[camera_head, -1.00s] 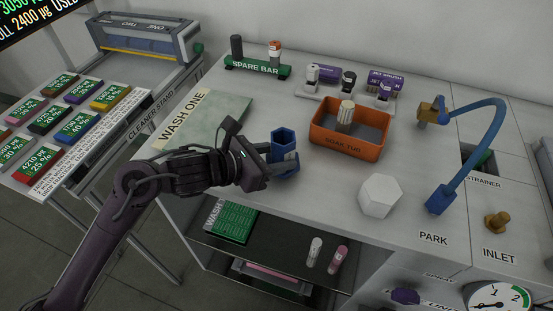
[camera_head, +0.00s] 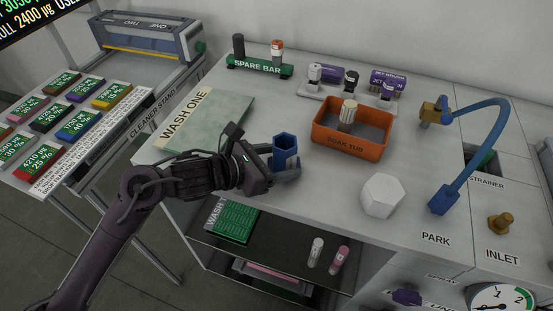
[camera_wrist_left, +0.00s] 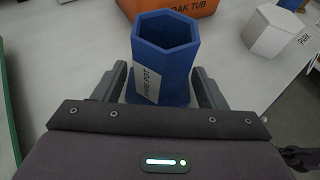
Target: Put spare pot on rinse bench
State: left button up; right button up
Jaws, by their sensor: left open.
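The spare pot is a blue, open-topped hexagonal cup (camera_head: 284,146), upright near the front edge of the bench (camera_head: 325,190). In the left wrist view the pot (camera_wrist_left: 168,50) stands between the two fingers, with a white label on its side partly reading "POT". My left gripper (camera_head: 285,165) is open around the pot, reaching in from the left. In the left wrist view the gripper (camera_wrist_left: 160,85) has one finger on each side of the pot. Whether the fingers touch it is unclear. My right gripper is out of view.
An orange soak tub (camera_head: 330,141) with a light ribbed piece stands behind the pot. A white hexagonal block (camera_head: 381,195) is to the right, and a green "WASH ONE" mat (camera_head: 215,125) to the left. A blue curved hose (camera_head: 491,145) arches farther right.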

pick_arm(q)
jog(key=shift+a+r+p, duration=0.15)
jog(key=shift+r+p, duration=0.1)
jog(key=shift+p, duration=0.05)
jog(key=b+v, duration=0.2)
jog(key=v, duration=0.9)
jog(key=shift+s+a, duration=0.1)
jog(key=shift+s, duration=0.05)
jog(key=shift+s+a+r, duration=0.1)
jog(key=shift+a+r, duration=0.05)
jog(key=shift+a, duration=0.1)
